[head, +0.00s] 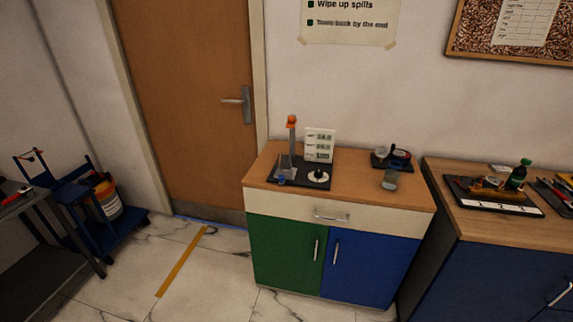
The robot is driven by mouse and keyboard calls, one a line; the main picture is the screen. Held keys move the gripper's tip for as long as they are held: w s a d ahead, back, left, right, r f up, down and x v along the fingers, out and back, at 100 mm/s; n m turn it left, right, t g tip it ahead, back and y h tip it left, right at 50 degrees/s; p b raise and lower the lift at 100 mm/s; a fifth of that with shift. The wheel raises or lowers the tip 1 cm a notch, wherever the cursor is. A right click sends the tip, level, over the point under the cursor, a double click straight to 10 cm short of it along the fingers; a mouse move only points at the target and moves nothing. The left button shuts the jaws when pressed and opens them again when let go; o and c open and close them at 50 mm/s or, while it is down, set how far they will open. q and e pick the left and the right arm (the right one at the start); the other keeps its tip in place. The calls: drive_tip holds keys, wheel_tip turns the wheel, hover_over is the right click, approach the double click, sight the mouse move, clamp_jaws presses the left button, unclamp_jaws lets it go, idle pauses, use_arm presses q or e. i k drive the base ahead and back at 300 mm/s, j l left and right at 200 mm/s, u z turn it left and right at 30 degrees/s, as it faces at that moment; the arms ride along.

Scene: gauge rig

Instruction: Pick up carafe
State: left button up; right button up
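A small clear glass vessel (390,180) stands upright near the front right of the wooden cabinet top (350,195) in the head view. It may be the carafe, but it is too small to be sure. A second clear round piece (381,153) sits on a dark tray (397,161) behind it. Neither of my grippers is in view.
A dark rig base (300,178) with an orange-topped post (292,140) and a display card (319,145) takes the left of the cabinet top. A counter (500,222) with a numbered black tray (490,204) and green bottle (518,175) stands right. Floor before the cabinet is clear.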

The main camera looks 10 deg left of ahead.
sight(392, 174)
drive_tip(key=i+j, duration=0.35)
drive_tip(key=i, duration=0.2)
drive_tip(key=i+j+z, duration=0.1)
drive_tip(key=i+j, duration=0.25)
drive_tip(key=i, duration=0.15)
